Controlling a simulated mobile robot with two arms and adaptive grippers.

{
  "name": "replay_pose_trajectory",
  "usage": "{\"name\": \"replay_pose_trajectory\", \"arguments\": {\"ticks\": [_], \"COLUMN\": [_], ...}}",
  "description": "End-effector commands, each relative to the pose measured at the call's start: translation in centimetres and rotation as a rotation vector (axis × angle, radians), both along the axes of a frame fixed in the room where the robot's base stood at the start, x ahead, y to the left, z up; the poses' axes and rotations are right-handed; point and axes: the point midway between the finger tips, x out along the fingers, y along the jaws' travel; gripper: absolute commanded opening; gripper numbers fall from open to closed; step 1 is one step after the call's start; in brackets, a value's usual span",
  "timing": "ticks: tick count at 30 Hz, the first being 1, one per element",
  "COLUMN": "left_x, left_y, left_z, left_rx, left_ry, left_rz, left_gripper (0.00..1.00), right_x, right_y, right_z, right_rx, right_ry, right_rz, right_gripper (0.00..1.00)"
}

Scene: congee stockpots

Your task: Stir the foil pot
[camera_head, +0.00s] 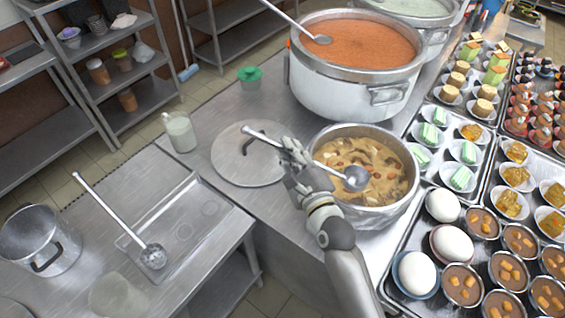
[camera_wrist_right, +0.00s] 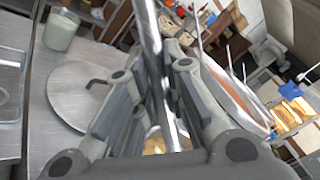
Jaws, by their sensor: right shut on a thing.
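The silver pot (camera_head: 385,217), which I take for the foil pot, stands at the counter's front edge, full of brown soup (camera_head: 378,162) with mushrooms and red bits. My right gripper (camera_head: 294,154) is at the pot's left rim, shut on a steel ladle. The ladle's bowl (camera_head: 355,178) is over the soup inside the rim and shows whole; I cannot tell whether it touches the soup. Its handle slants up to the left past my fingers. In the right wrist view the handle (camera_wrist_right: 150,35) runs between both fingers. My left gripper is not in view.
A round lid (camera_head: 245,165) lies left of the pot. A large pot of orange congee (camera_head: 350,95) stands behind. Trays of small dishes (camera_head: 405,285) crowd the right side. A glass jar (camera_head: 180,132) and a green-lidded container (camera_head: 250,78) stand on the counter.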

Motion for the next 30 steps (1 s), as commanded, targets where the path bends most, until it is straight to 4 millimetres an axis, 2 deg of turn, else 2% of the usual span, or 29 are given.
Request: {"name": "replay_pose_trajectory", "arguments": {"ticks": [1,6,9,12,15,20,25,30], "left_x": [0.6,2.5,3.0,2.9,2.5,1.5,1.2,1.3], "left_y": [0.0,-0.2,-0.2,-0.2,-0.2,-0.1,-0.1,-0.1], "left_z": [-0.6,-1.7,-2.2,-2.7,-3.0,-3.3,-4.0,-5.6], "left_rx": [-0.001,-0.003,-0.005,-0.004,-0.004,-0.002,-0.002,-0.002], "left_ry": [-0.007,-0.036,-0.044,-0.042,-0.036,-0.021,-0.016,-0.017], "left_rz": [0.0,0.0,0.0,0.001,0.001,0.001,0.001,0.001], "left_gripper": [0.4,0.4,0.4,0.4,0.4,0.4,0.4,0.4], "right_x": [1.9,8.1,11.2,13.4,14.8,15.8,15.9,15.9], "right_y": [-1.3,-6.4,-9.3,-11.6,-13.2,-14.5,-14.6,-14.6], "right_z": [0.3,2.2,3.6,4.8,5.9,6.5,5.8,4.1], "right_rx": [0.028,0.154,0.225,0.28,0.321,0.352,0.354,0.351], "right_ry": [-0.006,-0.002,-0.005,-0.006,-0.01,-0.01,-0.01,-0.01], "right_rz": [-0.028,-0.127,-0.176,-0.213,-0.235,-0.252,-0.254,-0.254], "right_gripper": [0.0,0.0,0.0,0.0,0.0,0.0,0.0,0.0]}}
